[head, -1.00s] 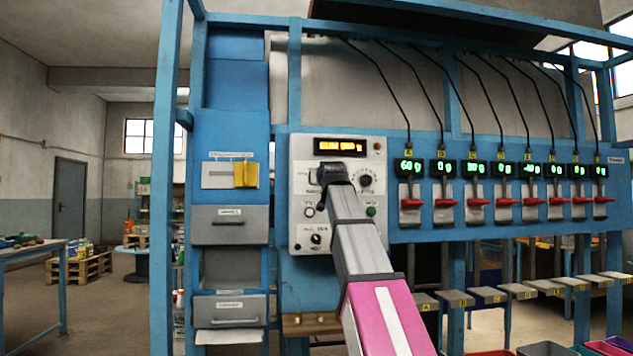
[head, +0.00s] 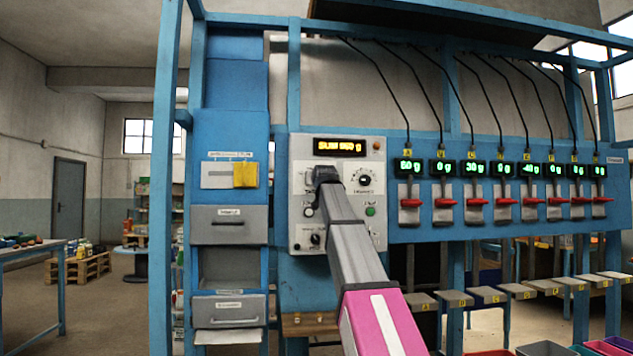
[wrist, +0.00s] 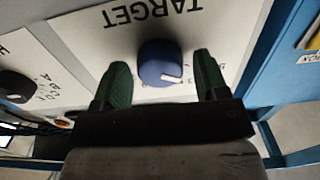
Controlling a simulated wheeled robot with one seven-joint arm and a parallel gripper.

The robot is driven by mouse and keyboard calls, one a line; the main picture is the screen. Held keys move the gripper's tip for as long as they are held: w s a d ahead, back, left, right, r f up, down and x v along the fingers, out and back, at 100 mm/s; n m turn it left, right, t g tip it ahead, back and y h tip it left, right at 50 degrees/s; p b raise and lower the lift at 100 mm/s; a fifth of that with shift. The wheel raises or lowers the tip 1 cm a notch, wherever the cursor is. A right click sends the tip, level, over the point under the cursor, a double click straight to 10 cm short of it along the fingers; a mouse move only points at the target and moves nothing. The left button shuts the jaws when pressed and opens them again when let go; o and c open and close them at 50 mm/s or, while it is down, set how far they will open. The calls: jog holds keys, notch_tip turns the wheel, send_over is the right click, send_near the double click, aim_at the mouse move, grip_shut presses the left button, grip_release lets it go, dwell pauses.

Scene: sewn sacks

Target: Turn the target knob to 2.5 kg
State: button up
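The target knob (wrist: 160,62) is a round blue knob with a white pointer mark, on a white panel under the upside-down word TARGET in the wrist view. In the head view my arm hides it. My gripper (wrist: 163,80) is open, its two green fingers on either side of the knob with a gap on each side. I cannot tell how deep the fingertips reach along it. In the head view my gripper (head: 324,176) is in front of the control panel (head: 299,160). The scale marks around the knob are too small to read.
A black knob (wrist: 15,86) sits left in the wrist view. The control panel has an amber display (head: 340,147), a dial (head: 364,180) and a green button (head: 370,211). Right of it is a row of red levers (head: 445,202); blue frame posts (head: 166,180) stand left.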

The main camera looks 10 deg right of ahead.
jog(key=c, duration=0.7)
jog(key=shift+o, duration=0.2)
jog(key=m, duration=2.3)
jog(key=shift+m, duration=0.4)
jog(key=o, duration=0.9)
